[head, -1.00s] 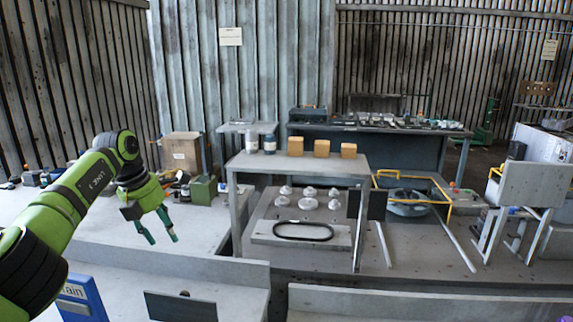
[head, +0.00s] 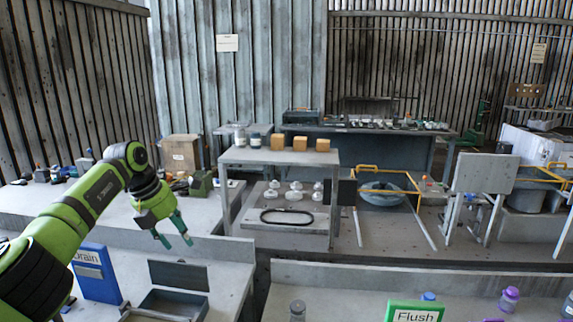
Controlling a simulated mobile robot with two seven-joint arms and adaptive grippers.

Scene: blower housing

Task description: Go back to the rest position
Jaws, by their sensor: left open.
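My left gripper (head: 172,241) is at the left of the head view, on a green arm. Its two teal fingers point down and are spread apart, with nothing between them. It hangs above the front left bench, in front of the grey table (head: 130,212). My right gripper is not in the view.
A blue "Drain" sign (head: 95,274) and a grey bin (head: 172,306) are on the front left bench, below my left arm. A green "Flush" sign (head: 414,311) and bottles stand at front right. A raised shelf (head: 280,156) carries orange blocks (head: 300,143).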

